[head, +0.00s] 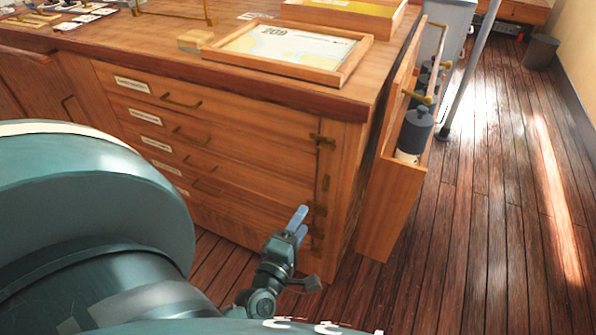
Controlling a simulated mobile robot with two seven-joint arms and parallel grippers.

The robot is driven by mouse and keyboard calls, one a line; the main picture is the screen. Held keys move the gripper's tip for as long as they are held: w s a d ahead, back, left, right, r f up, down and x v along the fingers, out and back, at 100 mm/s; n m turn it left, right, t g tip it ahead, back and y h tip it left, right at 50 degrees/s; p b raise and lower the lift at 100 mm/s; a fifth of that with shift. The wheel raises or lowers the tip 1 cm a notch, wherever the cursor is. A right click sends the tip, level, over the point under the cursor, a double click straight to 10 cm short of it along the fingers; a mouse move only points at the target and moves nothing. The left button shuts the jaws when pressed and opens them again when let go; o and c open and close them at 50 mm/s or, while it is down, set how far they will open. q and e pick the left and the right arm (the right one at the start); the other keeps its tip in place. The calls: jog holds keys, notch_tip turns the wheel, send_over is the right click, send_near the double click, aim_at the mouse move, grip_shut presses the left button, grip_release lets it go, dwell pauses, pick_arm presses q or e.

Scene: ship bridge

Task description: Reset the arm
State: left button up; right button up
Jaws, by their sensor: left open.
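My left gripper (300,228) shows low in the middle of the head view, in front of the wooden chart cabinet (230,170). It is open and I see nothing between its fingers. It is near the cabinet's lower right corner; I cannot tell the exact gap. The large teal arm link at the left is mine and hides part of the cabinet and floor. My right gripper is not in view.
A wooden tray with a chart (290,47) and a small wooden block (195,40) lie on the cabinet top. A narrow pull-out rack (385,195) holding dark canisters (414,130) stands out at the cabinet's right side.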

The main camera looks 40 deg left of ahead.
pick_arm(q)
jog(key=shift+s+d, duration=0.1)
jog(key=shift+s, duration=0.35)
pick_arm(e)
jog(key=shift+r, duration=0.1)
pick_arm(q)
jog(key=s+d+r+m+g+h+p, duration=0.3)
jog(key=d+m+p, duration=0.3)
jog(key=m, duration=0.6)
jog(key=s+d+r+m+g+h+p, duration=0.3)
jog(key=d+r+m+p, duration=0.3)
jog(key=m, duration=0.5)
jog(key=shift+s+d+m+g+h+p, duration=0.2)
jog(key=shift+d+m+g+h+p, duration=0.4)
jog(key=shift+p, duration=0.65)
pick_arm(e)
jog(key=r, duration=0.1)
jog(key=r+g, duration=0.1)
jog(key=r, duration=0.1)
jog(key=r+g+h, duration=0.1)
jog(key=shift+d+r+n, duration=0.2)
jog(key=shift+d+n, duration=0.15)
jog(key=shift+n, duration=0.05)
pick_arm(q)
jog(key=shift+a+f, duration=0.1)
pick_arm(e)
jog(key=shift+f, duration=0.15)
pick_arm(q)
jog(key=shift+c, duration=0.6)
